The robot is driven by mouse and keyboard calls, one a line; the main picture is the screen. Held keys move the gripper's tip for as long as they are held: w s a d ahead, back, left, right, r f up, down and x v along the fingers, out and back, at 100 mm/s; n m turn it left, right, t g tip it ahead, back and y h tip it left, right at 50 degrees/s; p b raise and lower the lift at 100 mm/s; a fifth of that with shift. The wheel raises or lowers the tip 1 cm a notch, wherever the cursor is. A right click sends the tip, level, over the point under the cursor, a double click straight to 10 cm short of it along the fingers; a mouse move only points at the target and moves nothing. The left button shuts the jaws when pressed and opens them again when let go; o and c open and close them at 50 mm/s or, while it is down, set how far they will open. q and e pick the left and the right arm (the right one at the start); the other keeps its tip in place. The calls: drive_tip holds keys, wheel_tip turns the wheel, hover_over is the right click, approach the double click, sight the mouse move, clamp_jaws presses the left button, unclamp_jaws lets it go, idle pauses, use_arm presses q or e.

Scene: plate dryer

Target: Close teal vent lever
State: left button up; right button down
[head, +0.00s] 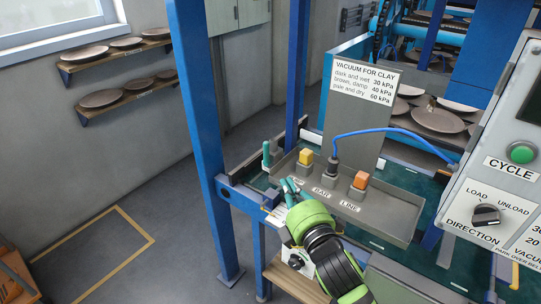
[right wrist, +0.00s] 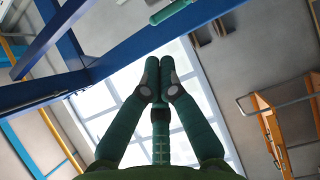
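The teal vent lever (head: 266,155) stands upright at the left end of the grey control tray in the head view. A teal bar, likely the same lever, shows at the top edge of the right wrist view (right wrist: 172,11). My right gripper (head: 289,187) has teal fingers and a green wrist. It is just right of and nearer than the lever, apart from it, by the tray's front left corner. In the right wrist view its fingertips (right wrist: 161,78) meet with nothing seen between them. My left gripper is not in view.
A blue post (head: 199,120) stands left of the lever. A white control panel (head: 510,175) is at right.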

sight(267, 150)
drive_tip(key=p+x, duration=0.2)
drive_tip(key=x, duration=1)
drive_tip(key=shift+w+f+p, duration=0.1)
drive_tip(key=shift+p, duration=0.25)
drive_tip(key=shift+w, duration=0.15)
